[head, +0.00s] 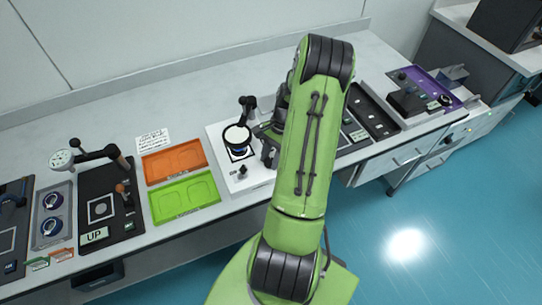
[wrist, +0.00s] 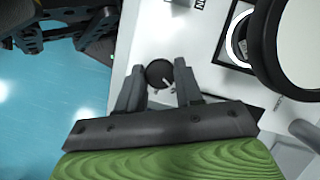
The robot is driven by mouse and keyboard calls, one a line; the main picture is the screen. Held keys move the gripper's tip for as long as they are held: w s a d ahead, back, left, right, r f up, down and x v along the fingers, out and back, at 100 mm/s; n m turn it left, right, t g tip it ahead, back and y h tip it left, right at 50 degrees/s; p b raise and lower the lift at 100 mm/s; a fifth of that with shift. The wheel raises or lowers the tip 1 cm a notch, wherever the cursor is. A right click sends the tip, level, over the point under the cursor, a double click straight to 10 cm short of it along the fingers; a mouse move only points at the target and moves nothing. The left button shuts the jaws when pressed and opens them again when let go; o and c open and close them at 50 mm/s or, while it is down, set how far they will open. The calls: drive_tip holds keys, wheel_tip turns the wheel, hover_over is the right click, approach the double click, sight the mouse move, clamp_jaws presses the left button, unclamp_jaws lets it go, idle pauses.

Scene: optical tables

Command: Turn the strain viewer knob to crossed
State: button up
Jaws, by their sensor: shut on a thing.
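The strain viewer (head: 223,177) is a white base on the bench, with a round pale lens (head: 237,136) and a black post. Its lens also shows at the right of the wrist view (wrist: 292,45). The knob (wrist: 160,73) is black and round with a light pointer line, set on the white base. My gripper (wrist: 159,68) is shut on the knob, one finger on each side of it. I cannot read the knob's setting.
An orange tray (head: 175,149) and a green tray (head: 213,204) lie left of the viewer. A black panel with a lever (head: 128,227) stands further left. A black tray (head: 378,110) and a purple tray (head: 447,84) are to the right.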

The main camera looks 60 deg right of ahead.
drive_tip(key=m+t+p, duration=0.1)
drive_tip(key=m, duration=0.1)
drive_tip(key=m+t+p, duration=0.1)
drive_tip(key=m, duration=0.2)
drive_tip(key=shift+s+r+m+h, duration=0.15)
drive_tip(key=shift+m+h, duration=0.15)
drive_tip(key=shift+h, duration=0.1)
drive_tip(key=m+t+h, duration=0.1)
drive_tip(key=m, duration=0.2)
drive_tip(key=m+p, duration=0.1)
drive_tip(key=m, duration=0.2)
drive_tip(key=shift+a+t+h, duration=0.1)
drive_tip(key=shift+t+h, duration=0.3)
drive_tip(key=o, duration=1)
drive_tip(key=shift+o, duration=0.2)
drive_tip(key=p+v, duration=0.3)
drive_tip(key=v, duration=1.2)
drive_tip(key=shift+r, duration=0.3)
drive_tip(key=shift+s, duration=0.15)
